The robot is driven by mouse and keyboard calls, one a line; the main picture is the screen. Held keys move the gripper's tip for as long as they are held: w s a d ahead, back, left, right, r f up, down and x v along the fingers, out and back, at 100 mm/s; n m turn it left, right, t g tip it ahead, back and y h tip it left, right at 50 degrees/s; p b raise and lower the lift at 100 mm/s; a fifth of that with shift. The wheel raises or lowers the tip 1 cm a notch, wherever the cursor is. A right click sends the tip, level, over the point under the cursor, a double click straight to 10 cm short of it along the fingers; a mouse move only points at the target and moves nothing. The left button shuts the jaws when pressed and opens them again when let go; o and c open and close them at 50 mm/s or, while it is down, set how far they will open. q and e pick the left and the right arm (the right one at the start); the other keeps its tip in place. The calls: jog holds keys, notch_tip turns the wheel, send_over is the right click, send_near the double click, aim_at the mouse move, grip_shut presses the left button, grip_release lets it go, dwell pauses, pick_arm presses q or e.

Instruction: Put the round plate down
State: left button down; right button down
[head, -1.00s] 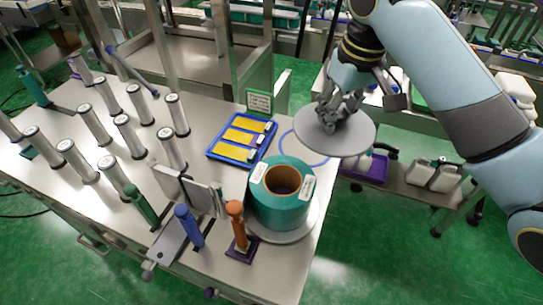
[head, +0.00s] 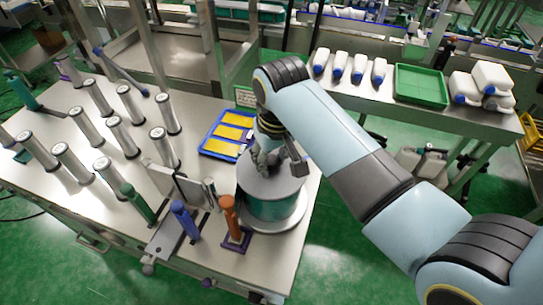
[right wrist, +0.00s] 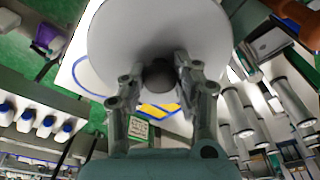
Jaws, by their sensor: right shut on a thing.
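The round grey plate (head: 268,186) is over the teal roll (head: 272,209) near the right end of the steel table. It hides the roll's top and core hole. I cannot tell whether the plate touches the roll. My right gripper (head: 266,163) is above the plate, shut on its central knob. In the right wrist view the plate (right wrist: 160,28) is large and pale, and its dark knob (right wrist: 159,76) sits between the fingers of my right gripper (right wrist: 158,82). My left gripper is not in view.
An orange-handled tool (head: 229,217) and a blue-handled tool (head: 184,219) stand left of the roll. A blue tray (head: 206,148) with yellow strips lies behind it. Several silver cylinders (head: 164,147) stand on the table's left. A side bench holds white bottles and a green tray (head: 421,85).

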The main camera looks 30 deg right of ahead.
aim_at(276, 175)
jog(key=shift+f, duration=0.55)
jog(key=c, duration=1)
grip_release()
jog(key=shift+r, duration=0.5)
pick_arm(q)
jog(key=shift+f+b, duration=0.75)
pick_arm(e)
jog(key=r, duration=0.4)
jog(key=s+r, duration=0.1)
jog(key=r, duration=0.3)
jog(key=s+r, duration=0.1)
jog(key=r, duration=0.3)
